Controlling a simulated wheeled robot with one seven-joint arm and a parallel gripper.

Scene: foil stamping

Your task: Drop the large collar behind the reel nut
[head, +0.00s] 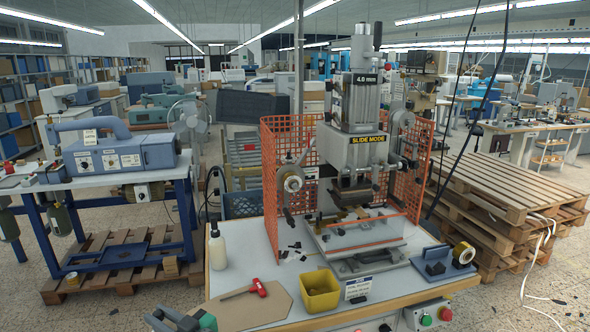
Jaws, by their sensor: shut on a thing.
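The foil stamping press (355,145) stands on the workbench. A round reel hub (292,183) shows on its left side, and a second reel (404,119) sits high on its right. I cannot make out which small part is the reel nut. Part of my gripper (172,320), grey with a green piece beside it, shows at the bottom edge, left of the bench's front corner and well apart from the press. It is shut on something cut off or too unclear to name. I cannot identify the large collar anywhere.
Orange mesh guards (283,160) flank the press. A white bottle (217,247), a red-handled tool (259,288) on a brown board, a yellow bin (320,292) and a gold foil roll (463,253) are on the bench. Pallets (510,205) are stacked at right.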

